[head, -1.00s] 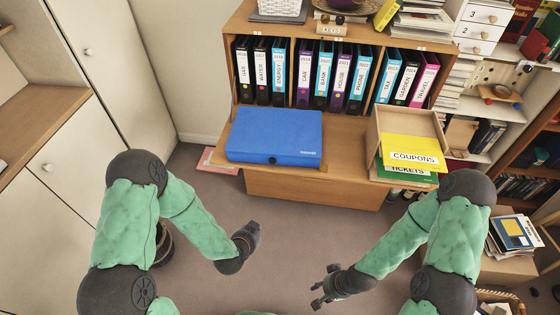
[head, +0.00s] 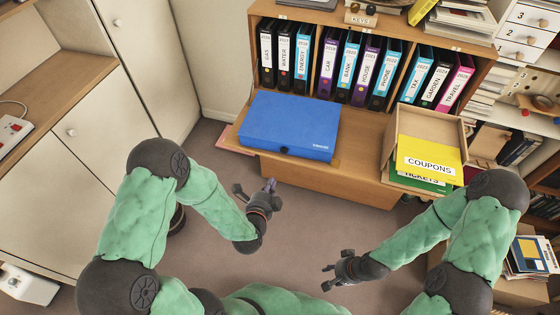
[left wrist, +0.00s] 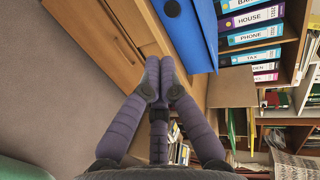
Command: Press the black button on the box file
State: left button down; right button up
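The blue box file (head: 290,122) lies flat and closed on the left part of the wooden bureau's ledge. Its black button (head: 285,150) is a small dark spot on its front face; it also shows as a dark disc at the top of the left wrist view (left wrist: 172,8). My right gripper (head: 328,275) is open and empty, low over the floor, away from the bureau.
Labelled binders (head: 345,65) stand in the shelf behind the file. An open wooden tray (head: 395,130) with yellow and green folders (head: 430,158) sits right of it. The ledge's front edge (head: 247,148) lies below the file. Floor in front is clear.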

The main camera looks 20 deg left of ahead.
pick_arm(q)
jog(key=b, duration=0.3)
send_near(283, 153)
jog(key=x, duration=0.5)
jog(key=shift+w+f, duration=0.2)
jog(key=shift+w, duration=0.5)
